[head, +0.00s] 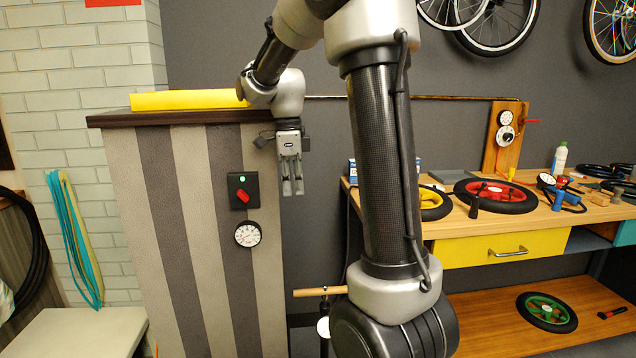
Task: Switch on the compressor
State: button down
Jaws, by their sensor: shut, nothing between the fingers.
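The compressor seems to be housed in the tall striped cabinet (148,215) with a dark top. On its front is a black switch plate (243,190) with a red rotary knob (243,196), turned at a slant. A small green light (242,179) glows above the knob. Below the plate is a round white gauge (248,234); its needle is too small to read. My gripper (292,190) points down, shut and empty, to the right of the switch plate and apart from it in the picture.
A yellow bar (190,100) lies on the cabinet top. A wooden workbench (560,215) at right carries wheels, a bottle (559,160) and tools. A wooden handle (320,291) sticks out low beside the cabinet. A pale bench (80,333) stands at lower left.

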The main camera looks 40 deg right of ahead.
jog(key=shift+w+f, duration=0.2)
jog(key=shift+w, duration=0.2)
dwell(0.5)
jog(key=shift+r, duration=0.15)
jog(key=shift+w+r, duration=0.1)
jog(key=shift+r, duration=0.45)
jog(key=shift+a, duration=0.15)
notch_tip(320, 180, up, 7)
jog(key=s, duration=0.1)
dwell(0.7)
jog(key=shift+g, duration=0.3)
jog(key=shift+s+f, duration=0.1)
jog(key=shift+s, duration=0.1)
